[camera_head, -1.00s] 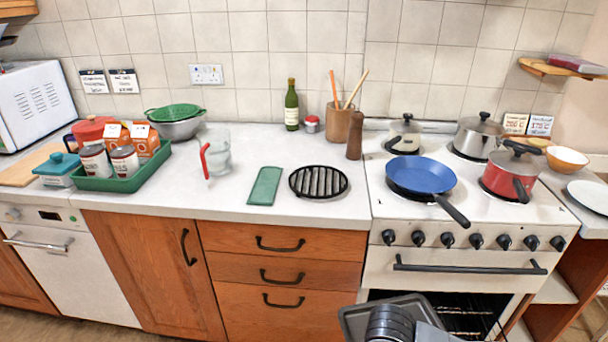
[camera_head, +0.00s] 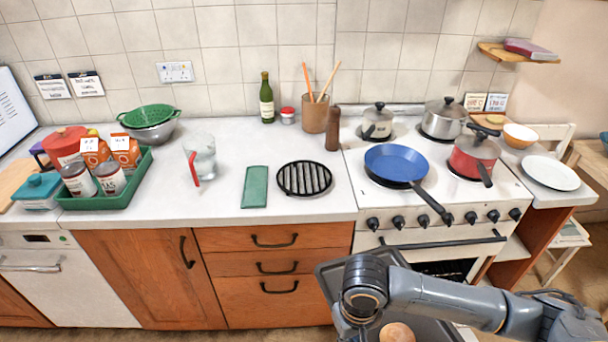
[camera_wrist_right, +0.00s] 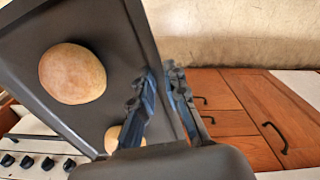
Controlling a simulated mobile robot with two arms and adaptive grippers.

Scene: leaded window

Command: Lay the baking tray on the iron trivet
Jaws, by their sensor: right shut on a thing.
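The iron trivet (camera_head: 304,178) is a round black grid lying bare on the worktop, left of the stove. The dark grey baking tray (camera_head: 328,272) is at the bottom of the head view, in front of the stove and drawers, with a bread roll (camera_head: 397,333) on it. In the right wrist view the tray (camera_wrist_right: 108,28) carries a large roll (camera_wrist_right: 72,74) and part of another (camera_wrist_right: 113,137). My right gripper (camera_wrist_right: 168,80) is shut on the tray's rim; my arm hides part of the tray in the head view. My left gripper is not in view.
A green cloth (camera_head: 255,187) lies just left of the trivet. A pepper mill (camera_head: 333,129) and utensil pot (camera_head: 314,117) stand behind it. A blue pan (camera_head: 395,161) is on the stove, its handle jutting forward. A measuring jug (camera_head: 201,155) stands further left.

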